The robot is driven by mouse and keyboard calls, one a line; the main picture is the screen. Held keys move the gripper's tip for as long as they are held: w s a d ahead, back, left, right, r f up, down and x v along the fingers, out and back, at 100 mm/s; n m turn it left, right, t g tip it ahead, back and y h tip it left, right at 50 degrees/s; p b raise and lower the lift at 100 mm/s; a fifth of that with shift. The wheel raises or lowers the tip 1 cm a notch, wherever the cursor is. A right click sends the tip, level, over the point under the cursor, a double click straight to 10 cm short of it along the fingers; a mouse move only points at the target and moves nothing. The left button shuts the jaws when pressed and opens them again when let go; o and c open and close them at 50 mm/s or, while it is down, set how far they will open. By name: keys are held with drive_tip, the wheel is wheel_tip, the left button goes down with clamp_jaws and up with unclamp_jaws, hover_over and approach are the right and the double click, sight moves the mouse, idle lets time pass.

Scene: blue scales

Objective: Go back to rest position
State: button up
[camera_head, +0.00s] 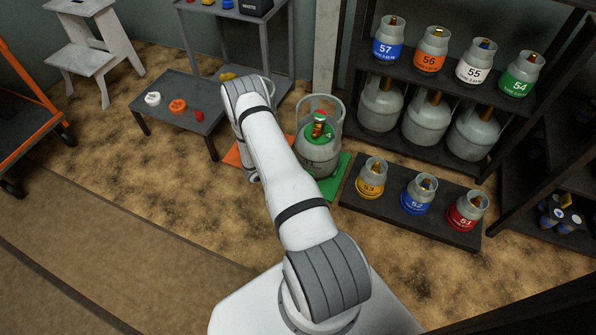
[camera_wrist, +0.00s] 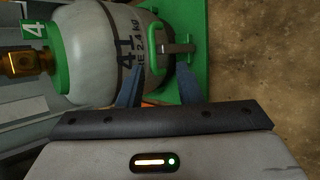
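My gripper (camera_wrist: 160,68) shows in the wrist view with its two dark blue-grey fingers apart and nothing held between them. In the head view my arm hides it. A grey gas cylinder (camera_head: 318,158) with a green collar and brass valve stands on a green base (camera_head: 336,180) right of my arm. In the wrist view a cylinder (camera_wrist: 98,75) appears sideways, with a green ring, a tag "4" and dark print. It lies just beyond my fingers; I cannot tell whether they touch it.
An orange base (camera_head: 234,155) lies partly behind my arm. A low rack (camera_head: 400,222) holds three small cylinders at the right, below a dark shelf (camera_head: 345,100) with several more. A low grey table (camera_head: 182,90) with caps stands at the left. The front left floor is clear.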

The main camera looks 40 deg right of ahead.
idle(0.4)
drive_tip(key=a+r+m+y+p, duration=0.15)
drive_tip(key=r+p, duration=0.35)
drive_tip(key=r, duration=1.1)
drive_tip(key=a+r+m+g+p, duration=0.1)
drive_tip(key=a+r+p, duration=0.25)
drive_tip(key=r, duration=1.25)
drive_tip(key=a+r+m+p, duration=0.15)
drive_tip(key=r+p, duration=0.45)
drive_tip(key=r, duration=0.9)
drive_tip(key=s+a+r+t+y+p, duration=0.1)
drive_tip(key=s+a+r+p, duration=0.4)
drive_tip(key=r, duration=0.7)
drive_tip(key=s+a+r+t+y+p, duration=0.1)
drive_tip(key=s+a+r+y+p, duration=0.3)
drive_tip(key=s+a+r, duration=0.3)
drive_tip(key=s+a+r+t+y+p, duration=0.1)
drive_tip(key=s+a+r+y+p, duration=0.2)
drive_tip(key=r, duration=1.4)
drive_tip(key=s+a+p, duration=0.3)
drive_tip(key=s, duration=0.4)
drive_tip(key=shift+s+a+m+t+p, duration=0.2)
drive_tip(key=shift+a+m+t+p, duration=0.1)
drive_tip(key=shift+a+p, duration=0.1)
drive_tip(key=shift+r, duration=0.1)
